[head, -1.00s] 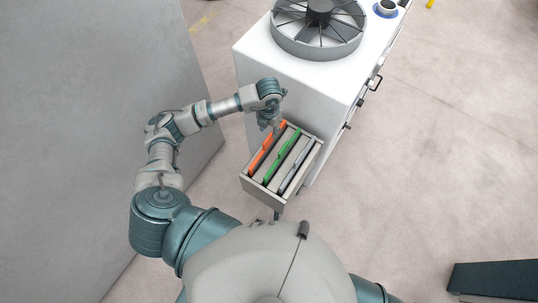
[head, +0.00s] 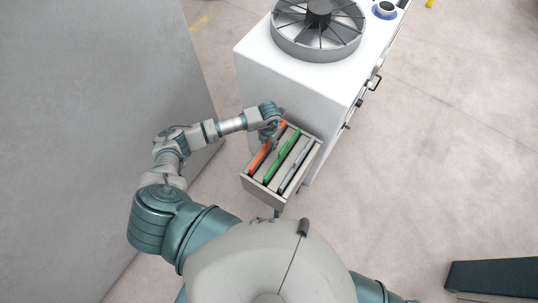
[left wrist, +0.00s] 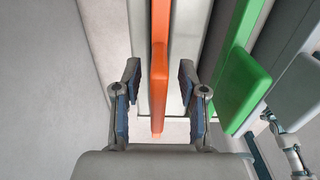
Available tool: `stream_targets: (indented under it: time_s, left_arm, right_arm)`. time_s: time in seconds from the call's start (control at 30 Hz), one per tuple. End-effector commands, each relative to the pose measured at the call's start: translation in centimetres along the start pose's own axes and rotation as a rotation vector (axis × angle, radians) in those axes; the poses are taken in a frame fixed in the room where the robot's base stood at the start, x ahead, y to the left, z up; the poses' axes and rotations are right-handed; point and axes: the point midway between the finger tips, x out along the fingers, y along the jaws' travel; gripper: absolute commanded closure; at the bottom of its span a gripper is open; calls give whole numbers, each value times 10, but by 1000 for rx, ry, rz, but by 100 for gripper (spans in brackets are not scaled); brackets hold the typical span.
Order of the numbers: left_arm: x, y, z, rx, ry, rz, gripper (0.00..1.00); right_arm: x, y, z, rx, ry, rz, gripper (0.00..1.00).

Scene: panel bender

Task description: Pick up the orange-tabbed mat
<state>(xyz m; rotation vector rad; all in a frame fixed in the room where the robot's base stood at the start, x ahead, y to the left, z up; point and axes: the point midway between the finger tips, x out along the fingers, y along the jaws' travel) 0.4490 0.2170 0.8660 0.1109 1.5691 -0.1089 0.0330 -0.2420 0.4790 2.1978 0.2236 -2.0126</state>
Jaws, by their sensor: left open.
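The orange tab of the mat (head: 259,158) stands upright at the left side of an open drawer (head: 262,199). In the left wrist view the orange tab (left wrist: 159,75) runs between the two open fingers of my left gripper (left wrist: 160,92), with a gap on each side. In the head view my left gripper (head: 270,140) is over the far end of the orange tab and partly hides it. The mat's body under the tab is hard to make out. My right gripper is out of view.
A green tab (head: 280,164) and a grey tab (head: 295,166) stand beside the orange one in the drawer. The green tab (left wrist: 242,90) is close right of the fingers in the wrist view. A white cabinet (head: 290,90) carries a round fan (head: 318,30). A grey wall (head: 80,120) stands left.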

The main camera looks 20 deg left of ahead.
Motion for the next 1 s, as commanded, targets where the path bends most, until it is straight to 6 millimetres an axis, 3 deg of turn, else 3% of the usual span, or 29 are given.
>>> stream_targets:
  time_s: [0.03,0.2,0.73,1.0]
  left_arm:
    - [0,0,0,0,0,0,58]
    - [0,0,0,-1,0,0,100]
    - [-4,0,1,-1,-2,0,100]
    - [-38,0,2,0,-6,0,100]
  right_arm:
    - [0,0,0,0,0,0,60]
    - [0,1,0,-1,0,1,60]
    - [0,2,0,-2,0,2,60]
    - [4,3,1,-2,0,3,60]
